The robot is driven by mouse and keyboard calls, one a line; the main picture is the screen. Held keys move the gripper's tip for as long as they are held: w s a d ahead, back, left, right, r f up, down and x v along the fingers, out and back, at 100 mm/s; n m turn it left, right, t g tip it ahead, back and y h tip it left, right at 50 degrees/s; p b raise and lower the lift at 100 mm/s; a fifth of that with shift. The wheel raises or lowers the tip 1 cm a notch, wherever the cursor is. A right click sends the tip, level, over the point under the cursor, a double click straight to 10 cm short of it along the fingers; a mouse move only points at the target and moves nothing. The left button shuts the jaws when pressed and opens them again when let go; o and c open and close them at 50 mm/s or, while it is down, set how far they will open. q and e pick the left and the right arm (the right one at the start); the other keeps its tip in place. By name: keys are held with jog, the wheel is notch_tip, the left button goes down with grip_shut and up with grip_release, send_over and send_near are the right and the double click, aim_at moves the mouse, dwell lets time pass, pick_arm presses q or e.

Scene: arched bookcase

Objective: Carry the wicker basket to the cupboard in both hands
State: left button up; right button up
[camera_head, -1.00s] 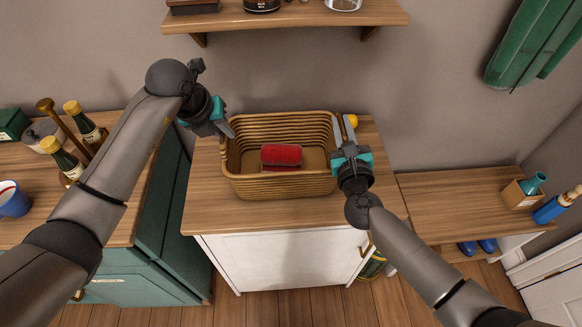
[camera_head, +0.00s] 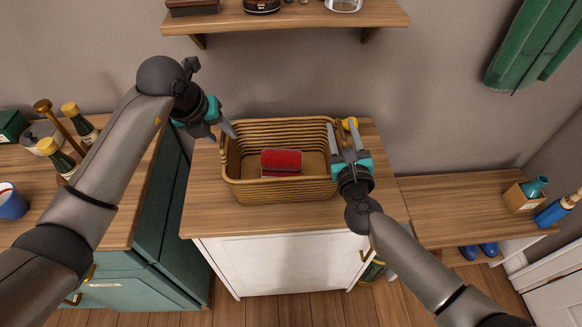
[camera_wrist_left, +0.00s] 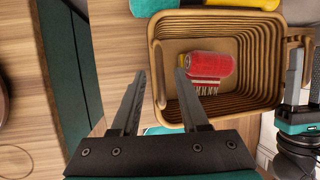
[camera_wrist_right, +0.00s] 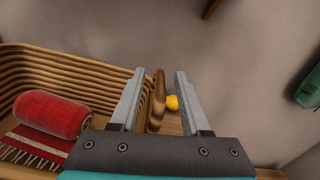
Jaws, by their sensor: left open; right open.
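The wicker basket (camera_head: 280,193) sits on the wooden top of a white cabinet, with a red rolled cloth (camera_head: 281,161) with a pale fringe inside. My right gripper (camera_head: 343,128) is open at the basket's right end. In the right wrist view the basket's upright handle (camera_wrist_right: 158,95) shows between its fingers, without clear contact. My left gripper (camera_head: 225,133) is open at the left end. In the left wrist view its fingers (camera_wrist_left: 160,80) point at the basket's near end, with the left handle (camera_wrist_left: 158,75) between them. The cupboard meant by the task is unclear.
A yellow object (camera_head: 350,122) lies behind the basket's right end. A green cabinet (camera_head: 150,230) with bottles (camera_head: 80,125) stands at the left. A wall shelf (camera_head: 285,18) hangs above. A low bench (camera_head: 460,205) stands at the right; bare top (camera_head: 215,215) shows before the basket.

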jog(key=shift+s, duration=0.15)
pick_arm(q)
jog(key=v, duration=1)
pick_arm(e)
jog(key=s, duration=1.1)
jog(key=shift+s, duration=0.4)
